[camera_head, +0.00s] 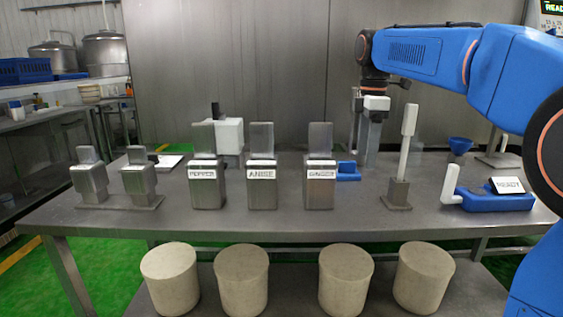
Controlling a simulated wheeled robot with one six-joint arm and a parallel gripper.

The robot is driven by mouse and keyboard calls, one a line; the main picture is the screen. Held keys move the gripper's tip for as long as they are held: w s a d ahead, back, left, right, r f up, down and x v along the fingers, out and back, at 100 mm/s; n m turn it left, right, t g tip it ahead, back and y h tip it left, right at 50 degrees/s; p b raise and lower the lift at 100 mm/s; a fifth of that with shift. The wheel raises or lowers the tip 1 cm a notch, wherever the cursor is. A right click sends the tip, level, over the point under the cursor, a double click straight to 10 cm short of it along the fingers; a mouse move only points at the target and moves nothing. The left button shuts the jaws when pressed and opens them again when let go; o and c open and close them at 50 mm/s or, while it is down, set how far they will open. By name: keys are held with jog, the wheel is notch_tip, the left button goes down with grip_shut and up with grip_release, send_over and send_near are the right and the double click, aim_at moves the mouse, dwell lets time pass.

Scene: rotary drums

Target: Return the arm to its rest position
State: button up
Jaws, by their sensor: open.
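My arm (425,52) is blue and reaches in from the right edge. It runs left across the upper right of the view and bends down at a dark wrist. My gripper (366,150) hangs from that wrist, pointing down over the back right part of the table. It is open, and I see nothing held in it. Its lower end is near a small blue object (348,171), with a gap that I cannot judge.
Metal containers labelled PEPPER (203,188), ANISE (262,188) and GINGER (320,188) line the metal table (235,225). A white paddle on a stand (398,190) and a blue device reading READY (490,200) stand right. Several pale drums (171,280) sit below.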

jog(key=s+d+f+m+t, duration=0.2)
jog(key=s+f+m, duration=0.6)
jog(key=s+f, duration=0.4)
jog(key=s+d+f+m+t, duration=0.2)
jog(key=s+f+m, duration=0.7)
jog(key=s, duration=1.1)
notch_tip(320, 180, down, 4)
jog(key=d, duration=0.2)
jog(key=shift+s+d+t, duration=0.15)
jog(key=shift+d+t, duration=0.15)
